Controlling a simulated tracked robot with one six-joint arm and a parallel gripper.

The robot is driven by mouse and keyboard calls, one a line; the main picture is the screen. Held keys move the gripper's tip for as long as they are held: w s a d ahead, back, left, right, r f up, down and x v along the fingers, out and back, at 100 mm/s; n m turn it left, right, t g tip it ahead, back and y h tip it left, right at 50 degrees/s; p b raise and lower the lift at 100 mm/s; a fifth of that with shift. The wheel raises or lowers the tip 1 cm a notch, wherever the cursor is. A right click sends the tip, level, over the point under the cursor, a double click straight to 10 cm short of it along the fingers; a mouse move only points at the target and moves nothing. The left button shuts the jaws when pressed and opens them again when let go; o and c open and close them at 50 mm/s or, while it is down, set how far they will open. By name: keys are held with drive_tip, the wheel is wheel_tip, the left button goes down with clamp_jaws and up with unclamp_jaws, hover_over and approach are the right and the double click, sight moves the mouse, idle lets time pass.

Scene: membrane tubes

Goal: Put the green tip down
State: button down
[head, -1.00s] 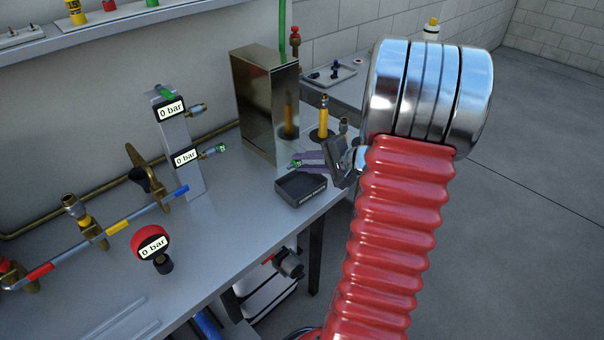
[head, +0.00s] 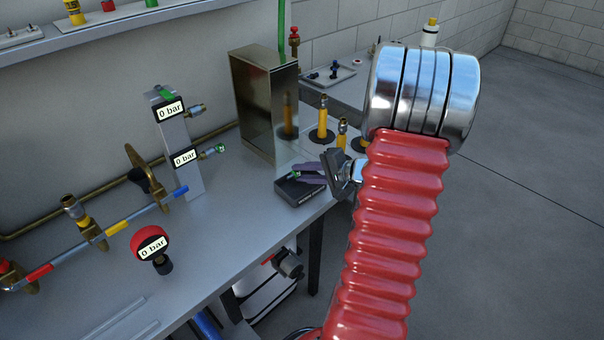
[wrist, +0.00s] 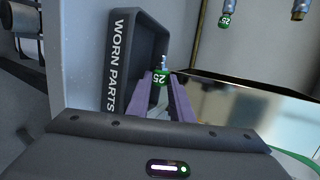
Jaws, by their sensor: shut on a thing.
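The green tip (wrist: 159,80), marked 25, sits between the fingertips of my gripper (wrist: 160,88) in the wrist view. My gripper is shut on it. In the head view my gripper (head: 305,172) is over the dark tray, and the tip (head: 296,175) shows as a small green spot at the finger ends. The black tray (wrist: 115,75), labelled WORN PARTS, lies beside and below the fingers. It also shows near the bench edge in the head view (head: 300,194). Whether the tip touches the tray floor I cannot tell.
A brass-coloured box (head: 266,105) stands just behind the tray. Yellow-and-brass fittings (head: 322,122) stand to its right. A grey post with two 0 bar displays (head: 178,145) carries another green tip (head: 220,148).

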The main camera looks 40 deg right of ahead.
drive_tip(key=shift+f, duration=0.55)
drive_tip(key=c, duration=1.8)
unclamp_jaws()
drive_tip(key=shift+c, duration=0.2)
drive_tip(key=shift+r, duration=0.35)
drive_tip(key=shift+s+d+r, duration=0.1)
drive_tip(key=shift+s+r, duration=0.15)
drive_tip(key=shift+r, duration=0.05)
drive_tip(key=v, duration=1.1)
drive_tip(key=shift+s, duration=0.25)
drive_tip(key=shift+r, duration=0.1)
